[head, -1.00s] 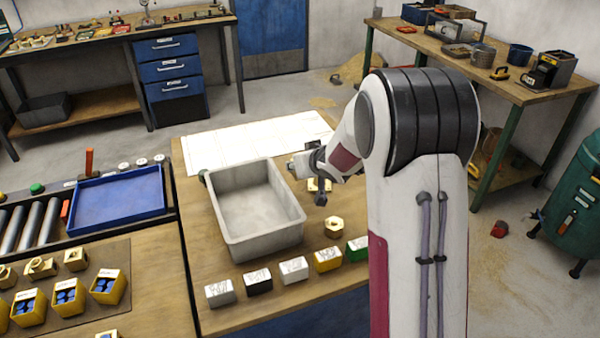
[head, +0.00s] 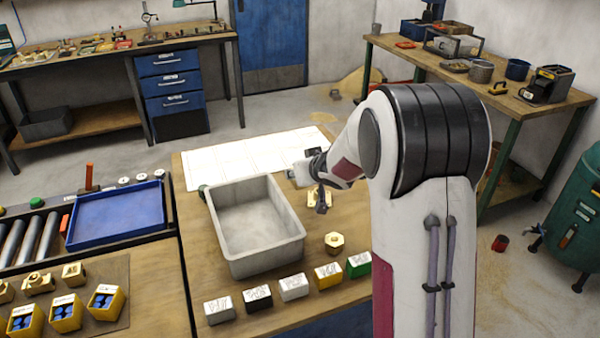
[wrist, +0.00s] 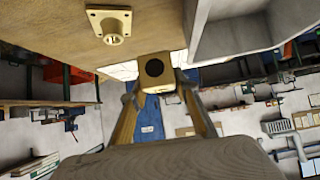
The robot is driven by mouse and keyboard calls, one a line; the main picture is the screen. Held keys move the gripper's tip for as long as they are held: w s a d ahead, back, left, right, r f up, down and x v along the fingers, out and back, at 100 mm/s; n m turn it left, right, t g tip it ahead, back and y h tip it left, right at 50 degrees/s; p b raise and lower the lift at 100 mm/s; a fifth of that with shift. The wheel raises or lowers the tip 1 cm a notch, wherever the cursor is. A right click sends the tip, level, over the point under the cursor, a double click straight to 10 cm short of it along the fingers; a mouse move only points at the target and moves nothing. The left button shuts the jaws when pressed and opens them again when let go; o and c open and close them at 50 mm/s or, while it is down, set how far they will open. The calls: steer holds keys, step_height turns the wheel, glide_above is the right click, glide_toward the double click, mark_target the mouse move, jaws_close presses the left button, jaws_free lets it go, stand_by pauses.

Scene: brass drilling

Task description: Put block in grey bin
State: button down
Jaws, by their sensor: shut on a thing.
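My gripper (wrist: 156,76) is shut on a brass-coloured block (wrist: 154,66) with a dark round hole in its face, seen in the wrist view. The fingers sit on either side of the block. In the head view, my gripper (head: 320,203) is right of the grey bin (head: 285,252), outside its rim; the held block is hard to make out there. The grey bin is open-topped and looks empty. Its wall also shows at the upper right of the wrist view (wrist: 235,35), to the right of the block.
A brass flange (wrist: 110,24) lies on the bench near the held block. A hex nut (head: 334,242) lies right of the bin. Several labelled blocks, one of them yellow (head: 328,276), line the bench front. White paper (head: 250,150) lies behind the bin. A blue tray (head: 116,215) stands left.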

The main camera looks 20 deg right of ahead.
steer(key=shift+a+r, duration=0.1)
steer(key=shift+s+a+r, duration=1.4)
steer(key=shift+a+r, duration=0.2)
steer(key=shift+a, duration=3.95)
steer(key=shift+s+a+f, duration=0.1)
steer(key=shift+s+f, duration=0.3)
steer(key=shift+s, duration=0.5)
steer(key=shift+s+a+f, duration=0.1)
steer(key=shift+s+f, duration=0.3)
steer(key=shift+s, duration=0.5)
steer(key=shift+s+a+f, duration=0.1)
steer(key=shift+s+f, duration=0.3)
steer(key=shift+s, duration=0.5)
steer(key=shift+f, duration=3.15)
